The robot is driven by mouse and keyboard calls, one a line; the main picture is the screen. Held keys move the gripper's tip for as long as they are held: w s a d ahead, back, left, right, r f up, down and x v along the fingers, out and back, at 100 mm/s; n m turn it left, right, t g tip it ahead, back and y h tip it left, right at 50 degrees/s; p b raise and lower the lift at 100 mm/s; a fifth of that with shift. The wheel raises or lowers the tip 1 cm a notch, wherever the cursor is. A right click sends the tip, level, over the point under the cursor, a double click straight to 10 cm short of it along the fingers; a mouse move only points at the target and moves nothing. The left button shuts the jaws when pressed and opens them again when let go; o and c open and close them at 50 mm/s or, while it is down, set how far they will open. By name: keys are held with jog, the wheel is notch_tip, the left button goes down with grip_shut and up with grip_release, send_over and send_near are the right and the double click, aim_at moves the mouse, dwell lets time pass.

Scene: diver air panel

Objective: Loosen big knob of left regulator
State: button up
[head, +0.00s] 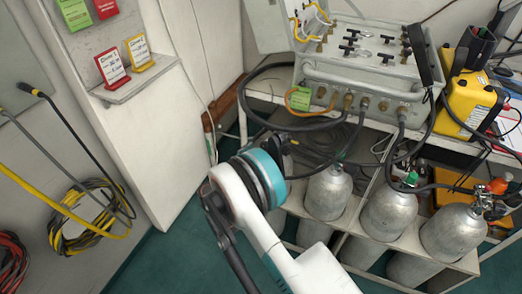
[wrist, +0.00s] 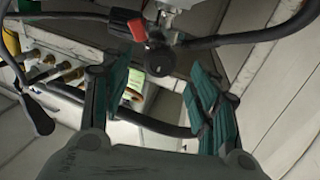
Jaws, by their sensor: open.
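In the wrist view a regulator carries a round black knob (wrist: 158,60), with a smaller red-and-black part (wrist: 132,25) just above left of it. My gripper (wrist: 155,74) is open, its teal-padded fingers spread on either side of the black knob in the picture. Nothing is held, and contact with the knob cannot be told. In the head view my arm reaches toward the left cylinder (head: 328,193); its regulator is small and largely lost among dark hoses there. My fingers are hidden behind the wrist in that view.
Black hoses (head: 262,112) loop beside my wrist, and one crosses behind my fingers (wrist: 165,127). The grey air panel (head: 345,75) stands above on a shelf. Two more cylinders (head: 388,212) (head: 453,235) stand to the right. A white wall panel (head: 120,110) is at left.

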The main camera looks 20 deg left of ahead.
jog(key=v, duration=0.8)
jog(key=shift+f, duration=0.1)
dwell(2.1)
